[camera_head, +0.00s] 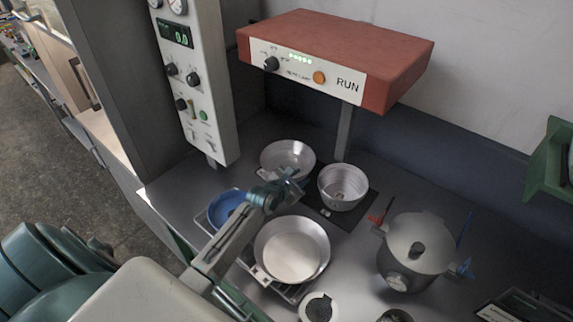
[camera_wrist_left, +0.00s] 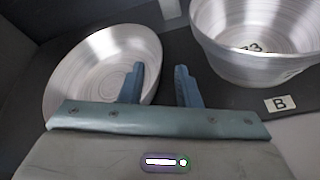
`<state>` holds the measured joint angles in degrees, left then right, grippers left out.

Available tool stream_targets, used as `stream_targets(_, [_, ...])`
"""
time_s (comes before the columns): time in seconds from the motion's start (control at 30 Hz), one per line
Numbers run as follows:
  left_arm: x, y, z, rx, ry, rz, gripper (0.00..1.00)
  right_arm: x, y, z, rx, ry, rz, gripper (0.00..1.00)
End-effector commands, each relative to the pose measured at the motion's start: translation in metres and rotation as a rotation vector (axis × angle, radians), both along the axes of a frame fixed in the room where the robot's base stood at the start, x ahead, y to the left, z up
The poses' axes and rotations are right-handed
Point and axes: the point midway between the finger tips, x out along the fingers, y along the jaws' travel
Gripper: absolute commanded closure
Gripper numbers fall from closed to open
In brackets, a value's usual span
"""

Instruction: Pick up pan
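A round shallow metal pan (camera_head: 285,152) sits at the back of the counter, beside a deeper metal bowl-like pan. It fills the upper left of the left wrist view (camera_wrist_left: 90,72). My left gripper (camera_head: 298,180) is at its near right side. In the left wrist view, the gripper's two blue fingers (camera_wrist_left: 160,72) are apart. The left finger overlaps the shallow pan and the right finger lies just outside its rim, so the rim runs between them in the picture. I cannot tell whether they touch. My right gripper is not in view.
The deeper pan (camera_head: 342,188) stands right of the gripper on a dark mat labelled B (camera_wrist_left: 280,103). A blue pan (camera_head: 222,208) and another metal pan (camera_head: 292,256) are nearer. A lidded pot (camera_head: 415,245) stands right. A red RUN box (camera_head: 350,50) overhangs the back.

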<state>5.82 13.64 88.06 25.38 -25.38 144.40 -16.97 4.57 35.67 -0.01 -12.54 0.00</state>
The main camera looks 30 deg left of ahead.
Motion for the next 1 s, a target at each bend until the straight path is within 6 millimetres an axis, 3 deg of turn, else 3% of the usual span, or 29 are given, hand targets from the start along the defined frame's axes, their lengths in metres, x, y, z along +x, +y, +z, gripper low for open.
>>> stream_targets(0.2, [0.020,-0.001,-0.007,0.000,0.001,0.000,0.70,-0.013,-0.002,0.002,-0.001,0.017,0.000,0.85])
stream_targets(0.47, [0.021,-0.002,-0.008,0.000,0.000,0.000,0.70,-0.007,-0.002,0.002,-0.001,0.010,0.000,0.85])
stream_targets(0.6, [0.021,-0.002,-0.008,0.000,0.000,0.000,0.98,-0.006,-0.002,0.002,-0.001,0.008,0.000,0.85])
stream_targets(0.63, [0.021,-0.002,-0.008,0.000,0.000,0.000,1.00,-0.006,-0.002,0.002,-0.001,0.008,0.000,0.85])
stream_targets(1.0, [0.021,-0.002,-0.008,0.000,0.000,0.000,1.00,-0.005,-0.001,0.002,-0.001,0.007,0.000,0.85])
